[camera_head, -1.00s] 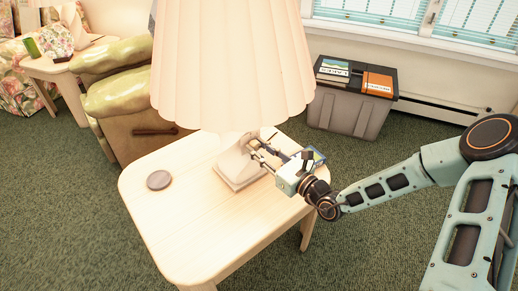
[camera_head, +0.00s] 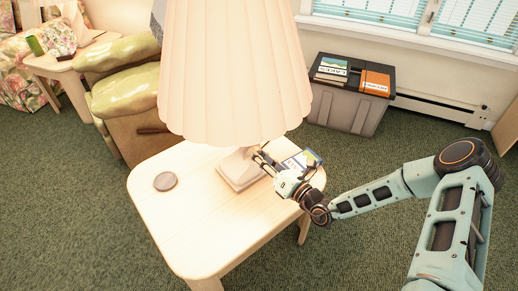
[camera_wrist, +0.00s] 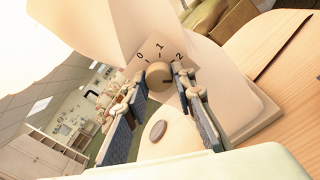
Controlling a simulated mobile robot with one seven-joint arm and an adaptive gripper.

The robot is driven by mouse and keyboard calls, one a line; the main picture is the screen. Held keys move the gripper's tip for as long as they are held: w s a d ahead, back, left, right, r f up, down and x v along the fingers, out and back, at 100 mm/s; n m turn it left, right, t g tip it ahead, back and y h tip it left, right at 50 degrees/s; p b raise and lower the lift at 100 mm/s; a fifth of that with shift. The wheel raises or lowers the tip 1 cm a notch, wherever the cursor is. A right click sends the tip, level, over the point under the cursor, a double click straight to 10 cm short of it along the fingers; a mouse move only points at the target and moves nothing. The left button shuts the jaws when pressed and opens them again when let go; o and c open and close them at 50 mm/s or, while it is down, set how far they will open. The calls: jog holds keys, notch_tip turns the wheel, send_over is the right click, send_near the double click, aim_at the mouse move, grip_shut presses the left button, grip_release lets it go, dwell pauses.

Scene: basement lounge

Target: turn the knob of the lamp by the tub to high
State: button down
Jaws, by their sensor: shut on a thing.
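The lamp with a pleated cream shade (camera_head: 235,75) and pale base (camera_head: 238,172) stands on a light wood side table (camera_head: 200,235). A grey tub (camera_head: 345,108) stands on the carpet behind it. In the wrist view, the round tan knob (camera_wrist: 157,76) sits on the lamp base's sloped face, with marks 0, 1 and 2 around it. My gripper (camera_head: 262,158) reaches the base from the right. In the wrist view my gripper (camera_wrist: 160,84) has its fingertips on either side of the knob, shut on it. I cannot clearly tell which mark the knob points to.
A colourful flat item (camera_head: 302,160) lies beside my wrist. Books (camera_head: 375,81) lie on the tub. A green armchair (camera_head: 125,90) stands behind the table at left.

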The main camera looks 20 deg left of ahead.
jog(key=shift+m+p, duration=0.75)
jog(key=shift+m, duration=0.45)
jog(key=shift+s, duration=0.1)
jog(key=c, duration=1.6)
grip_release()
jog(key=v, duration=1.2)
jog(key=shift+a, duration=0.1)
